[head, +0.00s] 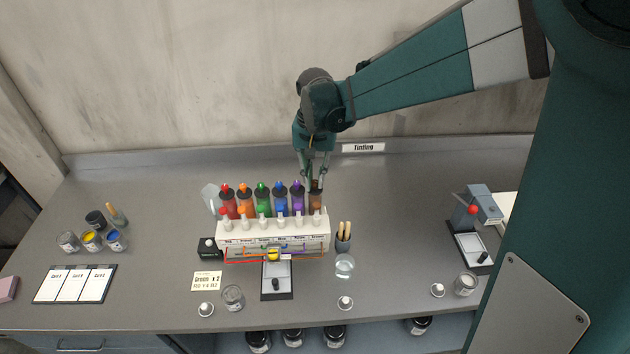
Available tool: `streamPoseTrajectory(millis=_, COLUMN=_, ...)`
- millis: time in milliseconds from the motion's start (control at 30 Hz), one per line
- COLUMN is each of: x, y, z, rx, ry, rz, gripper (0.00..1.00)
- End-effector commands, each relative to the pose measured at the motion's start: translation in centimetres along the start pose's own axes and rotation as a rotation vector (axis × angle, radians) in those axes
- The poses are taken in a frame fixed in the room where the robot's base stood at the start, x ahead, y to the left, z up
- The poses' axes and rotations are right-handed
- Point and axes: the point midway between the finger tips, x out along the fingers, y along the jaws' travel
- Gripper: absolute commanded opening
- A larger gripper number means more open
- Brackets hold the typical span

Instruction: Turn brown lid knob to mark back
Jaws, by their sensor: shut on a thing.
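The tinting dispenser (240,228) stands on the bench with a row of coloured canisters along its back. The brown canister (316,202) is at the right end of the row, with its brown lid knob (316,184) on top. My gripper (316,180) reaches down from above and is shut on the brown lid knob, its fingers either side of it. The fingers partly hide the knob. A mark on the lid is too small to make out.
The purple canister (298,196) stands close to the left of my gripper. A cup with wooden sticks (343,238) and a glass beaker (344,266) are to the right of the dispenser. A grey press (474,212) stands further right. The bench behind the canisters is clear.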

Motion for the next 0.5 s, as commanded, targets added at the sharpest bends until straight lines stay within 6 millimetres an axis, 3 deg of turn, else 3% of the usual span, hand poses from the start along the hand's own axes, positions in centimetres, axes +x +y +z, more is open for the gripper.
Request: streamPoseTrajectory(millis=500, x=0.00, y=-0.08, z=-0.04, rx=-0.489, ry=0.001, rz=-0.001, gripper=0.01)
